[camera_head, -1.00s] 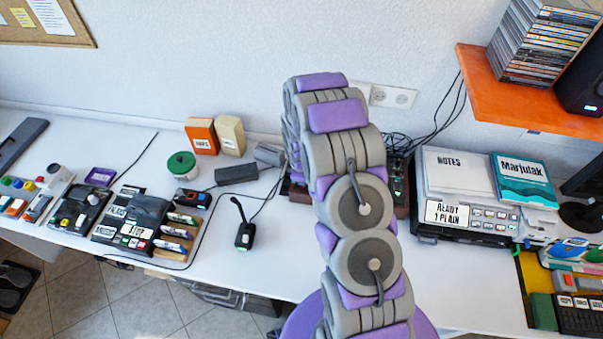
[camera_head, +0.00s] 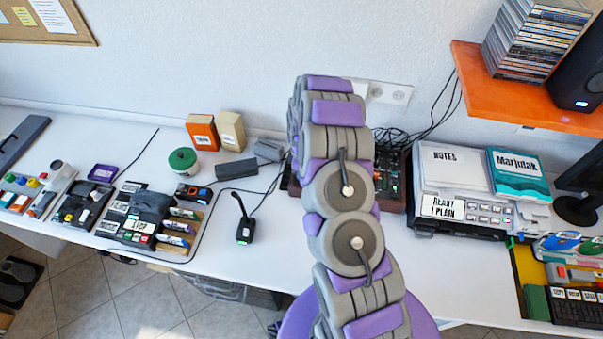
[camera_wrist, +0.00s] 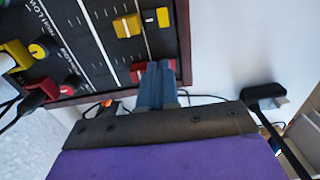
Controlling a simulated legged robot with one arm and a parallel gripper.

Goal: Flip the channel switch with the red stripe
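The mixer (camera_wrist: 95,35) is a dark panel with a wooden edge in the wrist view. A red control (camera_wrist: 138,72) sits near its edge, right beside my fingertips; I cannot tell whether it is the red-striped switch or whether they touch. A red knob (camera_wrist: 72,86) is further left. A yellow fader cap (camera_wrist: 127,26) and a yellow knob (camera_wrist: 38,50) also show. My gripper (camera_wrist: 157,68) has its grey-blue fingers together, with nothing visible between them, over the panel's edge. In the head view the mixer (camera_head: 392,180) is partly hidden behind my arm, and my gripper is hidden.
A black desk microphone (camera_head: 244,230) stands left of my arm. A printer-like device (camera_head: 455,225) with notes stands right of the mixer. An orange shelf (camera_head: 520,90) overhangs the right side. Cables lie behind the mixer. Table between microphone and mixer is mostly clear.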

